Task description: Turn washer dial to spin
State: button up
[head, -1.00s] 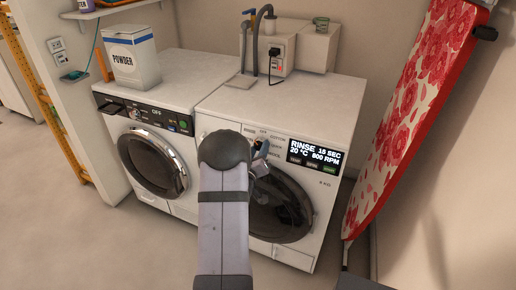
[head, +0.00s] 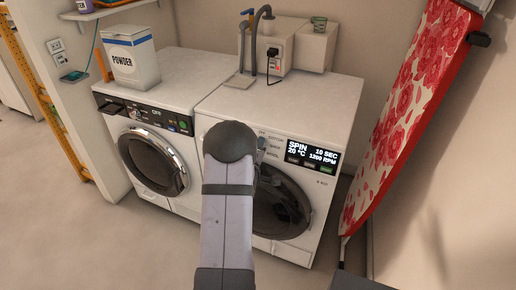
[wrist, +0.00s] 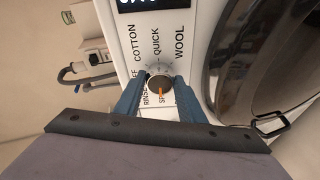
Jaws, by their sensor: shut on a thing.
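The washer (head: 338,98) is the right-hand white machine. Its display (head: 311,155) reads SPIN, 20 °C, 10 SEC and 1200 RPM. In the wrist view, the round dark dial (wrist: 160,85) sits between COTTON, QUICK, WOOL and RINSE labels. Its orange mark points down in that picture, toward a partly hidden label starting with S. My gripper (wrist: 160,88) is shut on the dial, with one blue finger on each side. In the head view my arm hides the dial and most of the gripper.
A second machine with a dark panel (head: 143,115) stands at the left, with a powder box (head: 131,59) on top. The washer's round door (head: 281,208) is closed. A red floral ironing board (head: 412,105) leans at the right. Hoses and a plug stand behind.

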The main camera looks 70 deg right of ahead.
dwell(0.4)
jog(key=o, duration=1)
jog(key=shift+o, duration=0.2)
jog(key=v, duration=0.7)
jog(key=shift+a+r, duration=0.15)
